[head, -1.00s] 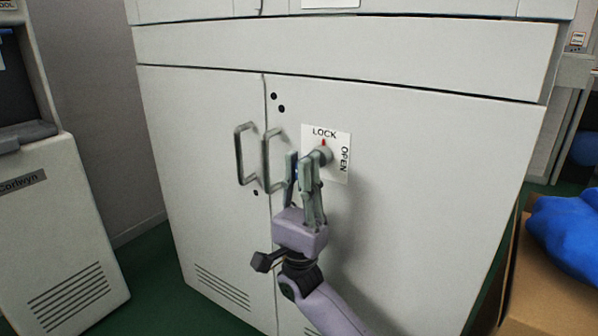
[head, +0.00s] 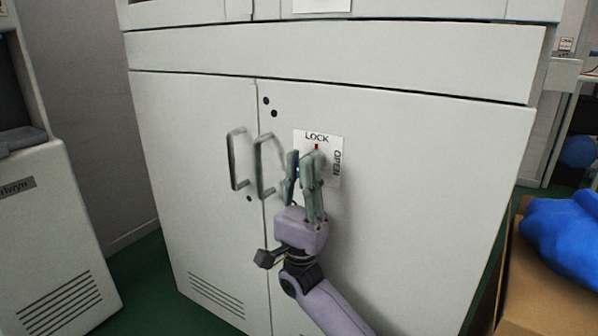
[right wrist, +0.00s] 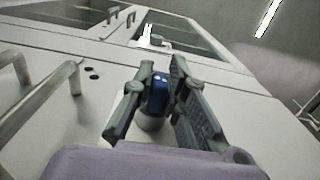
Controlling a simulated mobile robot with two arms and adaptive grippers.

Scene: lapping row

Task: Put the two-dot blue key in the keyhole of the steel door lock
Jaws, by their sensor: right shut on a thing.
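My right gripper (head: 306,158) is at the steel door lock, in front of the label plate (head: 336,172) marked LOCK and OPEN. A red mark shows at LOCK; the gripper covers most of the lock. In the right wrist view, the right gripper (right wrist: 160,88) is shut on the blue key (right wrist: 158,92), which has small pale dots on its head. The round lock body (right wrist: 151,124) shows just behind and below the key. I cannot tell whether the key's tip is in the keyhole. My left gripper is not in view.
Two bar handles (head: 232,160) stand out from the cabinet doors just left of my right gripper. The white cabinet (head: 420,180) fills the middle. A cardboard box (head: 545,290) with a blue bundle (head: 565,235) stands at the right. A grey-white machine (head: 45,235) stands at the left.

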